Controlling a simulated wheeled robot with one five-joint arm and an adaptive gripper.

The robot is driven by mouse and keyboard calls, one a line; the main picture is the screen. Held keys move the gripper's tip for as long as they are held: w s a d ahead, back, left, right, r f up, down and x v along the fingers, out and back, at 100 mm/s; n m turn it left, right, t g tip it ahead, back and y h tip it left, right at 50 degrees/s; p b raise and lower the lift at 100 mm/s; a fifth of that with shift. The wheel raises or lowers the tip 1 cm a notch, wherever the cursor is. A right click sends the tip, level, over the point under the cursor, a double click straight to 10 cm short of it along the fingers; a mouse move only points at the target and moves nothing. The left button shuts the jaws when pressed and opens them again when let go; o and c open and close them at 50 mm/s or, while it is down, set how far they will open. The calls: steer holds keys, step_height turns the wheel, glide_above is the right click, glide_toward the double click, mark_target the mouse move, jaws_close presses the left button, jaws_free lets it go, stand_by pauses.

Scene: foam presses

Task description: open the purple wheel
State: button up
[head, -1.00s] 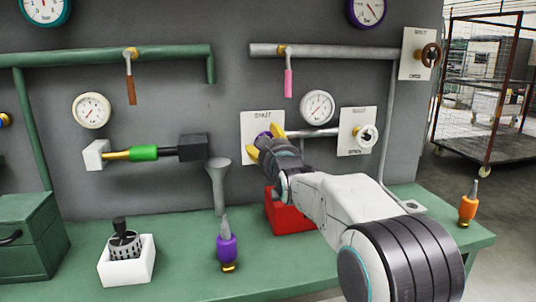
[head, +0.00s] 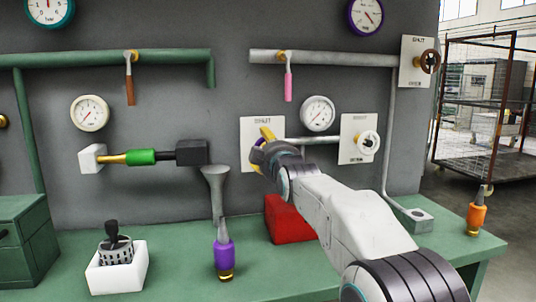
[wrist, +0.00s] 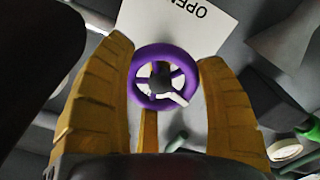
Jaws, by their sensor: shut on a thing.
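The purple wheel (wrist: 137,82) is a small spoked handwheel in front of a white plate lettered OPEN (wrist: 185,25) in the wrist view. My gripper (wrist: 165,75) has its yellow fingers on either side of the wheel's rim and is shut on it. In the head view my gripper (head: 262,140) is at the white plate (head: 250,125) on the grey wall. There only a sliver of the purple wheel (head: 258,142) shows; my gripper hides the rest.
A white wheel (head: 368,143) on its own plate stands to the right, with a gauge (head: 318,113) between. A red box (head: 288,222) lies below my arm on the green bench (head: 180,255). A purple-bodied bottle (head: 224,255) stands at the bench front. A grey funnel (head: 215,180) is left of my gripper.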

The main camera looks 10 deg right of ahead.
steer(key=shift+r, duration=0.25)
steer(key=o, duration=1.2)
steer(key=shift+f, duration=0.2)
steer(key=shift+s, duration=0.1)
steer(key=s, duration=1.2)
